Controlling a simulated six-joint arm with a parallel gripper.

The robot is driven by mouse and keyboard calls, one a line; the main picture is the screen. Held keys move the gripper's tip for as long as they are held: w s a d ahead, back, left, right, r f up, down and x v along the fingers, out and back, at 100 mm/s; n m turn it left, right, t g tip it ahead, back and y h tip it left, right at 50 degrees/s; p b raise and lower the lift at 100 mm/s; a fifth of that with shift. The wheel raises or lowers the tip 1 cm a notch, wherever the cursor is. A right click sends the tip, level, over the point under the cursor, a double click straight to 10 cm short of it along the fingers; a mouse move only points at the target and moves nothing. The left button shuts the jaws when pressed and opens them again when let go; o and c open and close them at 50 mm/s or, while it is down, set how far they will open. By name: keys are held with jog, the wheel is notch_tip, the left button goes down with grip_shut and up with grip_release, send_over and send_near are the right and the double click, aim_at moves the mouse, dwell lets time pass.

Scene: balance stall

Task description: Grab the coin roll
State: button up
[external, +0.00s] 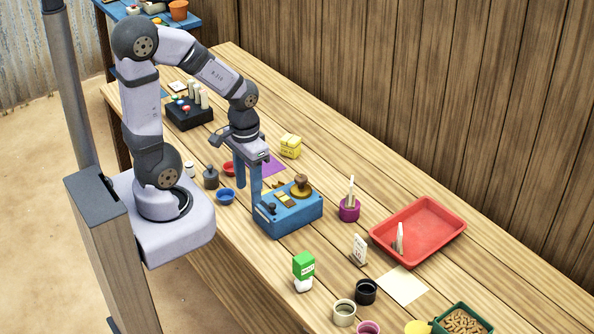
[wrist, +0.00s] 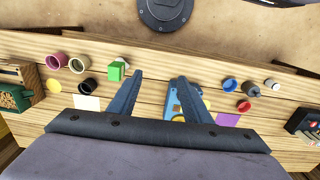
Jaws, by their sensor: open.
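No thing in view is plainly marked as the coin roll. Several pale upright cylinders (external: 197,97) on a black tray (external: 190,121) at the far left of the table could be rolls, but they are too small to tell. My gripper (external: 248,194) is open and empty, pointing down beside the left side of a blue box (external: 290,219). The black tray is well away from it. In the wrist view, my gripper (wrist: 158,78) has its two fingers apart, with the blue box (wrist: 171,103) partly hidden behind one finger. The black tray (wrist: 303,122) is at the right edge.
Small blue (external: 225,196) and red (external: 228,168) bowls, a grey bottle (external: 211,178) and a yellow box (external: 290,146) stand near my gripper. A purple pot (external: 349,210), red tray (external: 455,223) and green-topped container (external: 303,265) lie to the right. Bare planks show between them.

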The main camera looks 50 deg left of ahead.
notch_tip(320, 180, up, 5)
jog(key=w+a+f+n+t+h+b, duration=0.2)
jog(key=w+a+f+n+h+b, duration=0.35)
jog(key=w+n+b, duration=0.7)
jog(key=w+a+n+t+b, duration=0.2)
jog(key=a+n+t+b, duration=0.1)
jog(key=a+n+b, duration=0.4)
jog(key=w+a+n+t+b, duration=0.25)
jog(key=a+n+t, duration=0.2)
jog(key=a, duration=0.45)
jog(key=s+a+r+n+t+y+b, duration=0.1)
jog(key=s+a+n+t+b, duration=0.15)
jog(key=a, duration=0.45)
jog(key=s+a+r+n+t+b, duration=0.1)
jog(key=a+n+t+b, duration=0.1)
jog(key=a+n+b, duration=0.35)
jog(key=s+a+r+n+t+y+b, duration=0.3)
jog(key=s+a+t+b, duration=0.1)
jog(key=s+a, duration=0.85)
jog(key=f, duration=3.1)
jog(key=shift+w+a, duration=0.1)
jog(key=shift+w, duration=0.1)
jog(key=shift+w+p, duration=0.75)
jog(key=shift+w, duration=2.95)
grip_shut()
